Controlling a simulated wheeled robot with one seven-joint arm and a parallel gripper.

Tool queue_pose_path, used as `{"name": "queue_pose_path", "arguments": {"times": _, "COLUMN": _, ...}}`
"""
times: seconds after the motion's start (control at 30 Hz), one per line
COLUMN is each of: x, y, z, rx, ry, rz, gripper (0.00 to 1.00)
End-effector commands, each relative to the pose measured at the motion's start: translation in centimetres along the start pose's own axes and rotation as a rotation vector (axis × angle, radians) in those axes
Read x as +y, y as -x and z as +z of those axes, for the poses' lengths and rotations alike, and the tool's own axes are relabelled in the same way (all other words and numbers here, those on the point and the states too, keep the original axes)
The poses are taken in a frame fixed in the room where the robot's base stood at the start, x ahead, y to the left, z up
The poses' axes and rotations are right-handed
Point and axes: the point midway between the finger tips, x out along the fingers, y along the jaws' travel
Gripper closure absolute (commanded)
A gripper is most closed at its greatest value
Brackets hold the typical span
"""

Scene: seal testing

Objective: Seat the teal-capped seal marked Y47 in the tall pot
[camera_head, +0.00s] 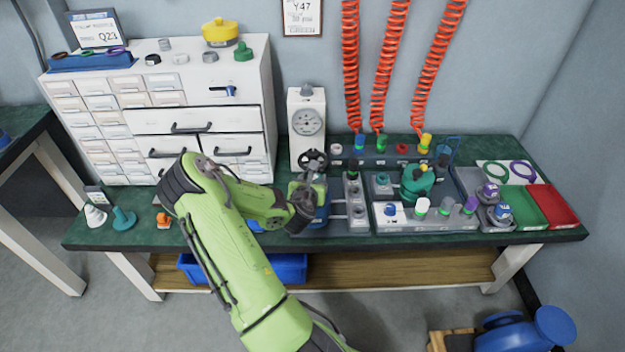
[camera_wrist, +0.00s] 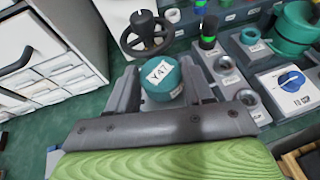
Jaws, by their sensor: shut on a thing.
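The teal-capped seal marked Y47 (camera_wrist: 163,80) sits between the fingers of my gripper (camera_wrist: 160,86) in the wrist view, its label facing up. My gripper is shut on it. In the head view my gripper (camera_head: 306,204) is over the bench in front of the gauge press, and I cannot make out the seal there. A grey block with round sockets (camera_head: 357,212) stands just right of my gripper; the block also shows in the wrist view (camera_wrist: 236,82). What lies under the seal is hidden, and I cannot tell which thing is the tall pot.
The press with a gauge and black handwheel (camera_head: 307,122) stands close behind my gripper. A teal lidded vessel (camera_head: 417,182) and a tray of capped parts (camera_head: 430,226) are to the right. Green (camera_head: 527,207) and red (camera_head: 553,206) bins are at far right. Drawers (camera_head: 190,115) stand left.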

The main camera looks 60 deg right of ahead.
Motion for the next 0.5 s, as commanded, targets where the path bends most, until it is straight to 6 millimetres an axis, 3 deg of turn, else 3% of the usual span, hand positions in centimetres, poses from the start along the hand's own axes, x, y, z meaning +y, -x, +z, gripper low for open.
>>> {"name": "queue_pose_path", "arguments": {"times": 0.5, "x": 0.02, "y": -0.29, "z": -0.57, "rx": -0.003, "ry": 0.000, "rz": 0.001, "gripper": 0.99}}
